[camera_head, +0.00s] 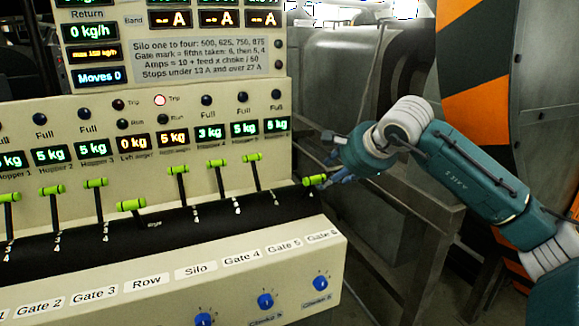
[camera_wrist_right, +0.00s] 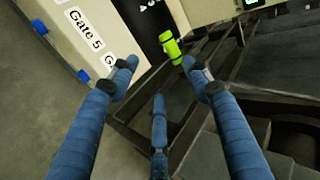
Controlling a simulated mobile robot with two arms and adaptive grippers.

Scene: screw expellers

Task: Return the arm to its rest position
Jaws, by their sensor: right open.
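My right arm (camera_head: 468,178) reaches in from the right in the head view, bent toward the control panel. My right gripper (camera_head: 338,174) is at the panel's right end, right beside the green handle of the Gate 6 lever (camera_head: 315,180). In the right wrist view my right gripper's (camera_wrist_right: 159,75) blue fingers are spread and hold nothing. The Gate 6 lever's green handle (camera_wrist_right: 171,47) shows there just beyond the fingertips; whether a finger touches it I cannot tell. My left gripper is not in view.
The control panel (camera_head: 150,275) fills the left, with several green-handled levers (camera_head: 178,169) and blue knobs (camera_head: 265,301). A metal table frame (camera_head: 425,205) stands beside the panel, below my right arm. A dark machine with an orange-striped panel (camera_head: 477,60) stands behind the arm.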

